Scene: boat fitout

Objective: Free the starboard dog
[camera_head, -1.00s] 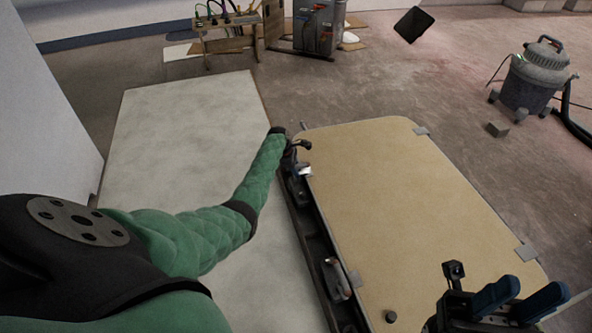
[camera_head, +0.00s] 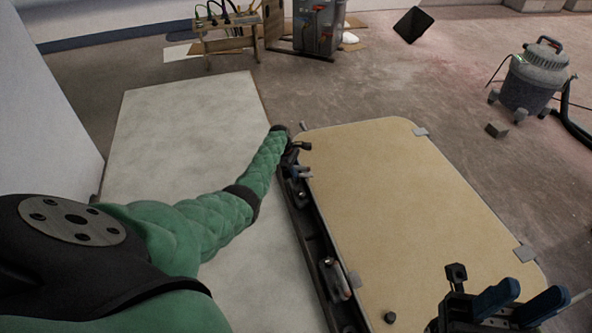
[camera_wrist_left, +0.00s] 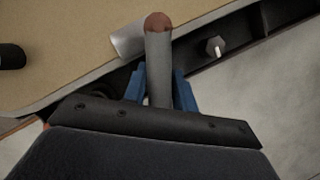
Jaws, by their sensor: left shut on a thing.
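My left gripper (camera_head: 299,172) is at the far left edge of the tan hatch panel (camera_head: 400,200). In the left wrist view its blue fingers (camera_wrist_left: 160,88) are shut on a grey rod-like dog handle (camera_wrist_left: 158,60) with a rusty brown end. The handle points away from the gripper, close to a pale metal plate (camera_wrist_left: 128,40) on the panel edge. A second grey dog handle (camera_head: 334,278) sits on the black rail nearer to me. I cannot tell from the frames which one is starboard. My right gripper (camera_head: 520,298) is open over the panel's near right, with nothing seen between its fingers.
The black rail (camera_head: 308,232) runs along the panel's left edge. A bolt (camera_wrist_left: 215,46) stands on it in the wrist view. A small dark knob (camera_head: 390,317) is on the panel. A pale slab (camera_head: 190,130) lies left; a vacuum (camera_head: 535,80) stands far right.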

